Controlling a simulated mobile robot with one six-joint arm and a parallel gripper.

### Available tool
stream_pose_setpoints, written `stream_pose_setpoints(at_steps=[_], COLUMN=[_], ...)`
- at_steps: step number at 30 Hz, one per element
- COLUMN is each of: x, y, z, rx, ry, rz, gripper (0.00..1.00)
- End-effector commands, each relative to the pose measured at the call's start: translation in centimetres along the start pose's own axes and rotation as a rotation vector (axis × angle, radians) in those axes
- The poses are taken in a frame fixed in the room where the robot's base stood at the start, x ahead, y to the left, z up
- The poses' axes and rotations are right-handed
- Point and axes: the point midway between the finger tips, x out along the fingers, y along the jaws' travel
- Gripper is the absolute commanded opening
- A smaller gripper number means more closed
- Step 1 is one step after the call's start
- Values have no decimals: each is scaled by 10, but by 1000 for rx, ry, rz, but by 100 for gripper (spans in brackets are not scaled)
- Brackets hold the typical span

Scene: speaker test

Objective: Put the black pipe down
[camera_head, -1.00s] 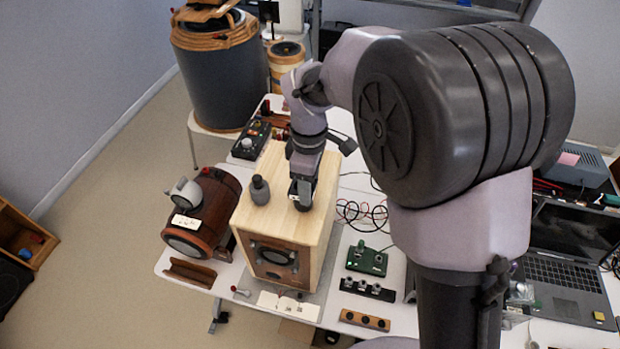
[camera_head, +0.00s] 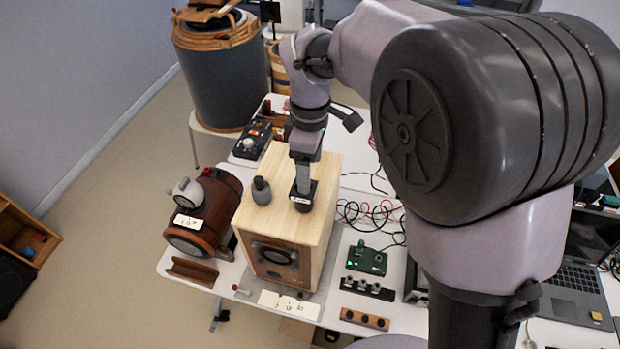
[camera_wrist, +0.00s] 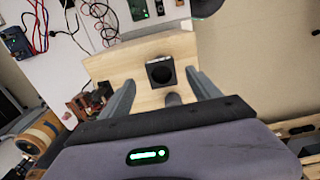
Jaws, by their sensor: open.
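The black pipe (camera_head: 302,197) is a short, squarish black piece with a pale label, standing on top of the light wooden box (camera_head: 320,184).
A dark grey bottle-shaped piece (camera_head: 261,190) stands on the box left of the pipe. A brown wooden cylinder (camera_head: 207,210) lies left of the box. A green circuit board (camera_head: 367,259) and loose cables (camera_head: 372,214) are to the right. Bare wood surrounds the pipe.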

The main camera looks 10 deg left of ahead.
Motion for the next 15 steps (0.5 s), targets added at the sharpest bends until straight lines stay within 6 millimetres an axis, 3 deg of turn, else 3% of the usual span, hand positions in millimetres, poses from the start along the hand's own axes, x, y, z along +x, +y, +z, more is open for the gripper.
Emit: stream_pose_setpoints(at_steps=[3,6,13,15], x=[-33,-48,-58,-70], y=[0,0,-1,-5], z=[0,0,2,15], rx=[1,1,12,94], ry=[2,0,2,25], rz=[3,1,1,20], gripper=[72,72,72,72])
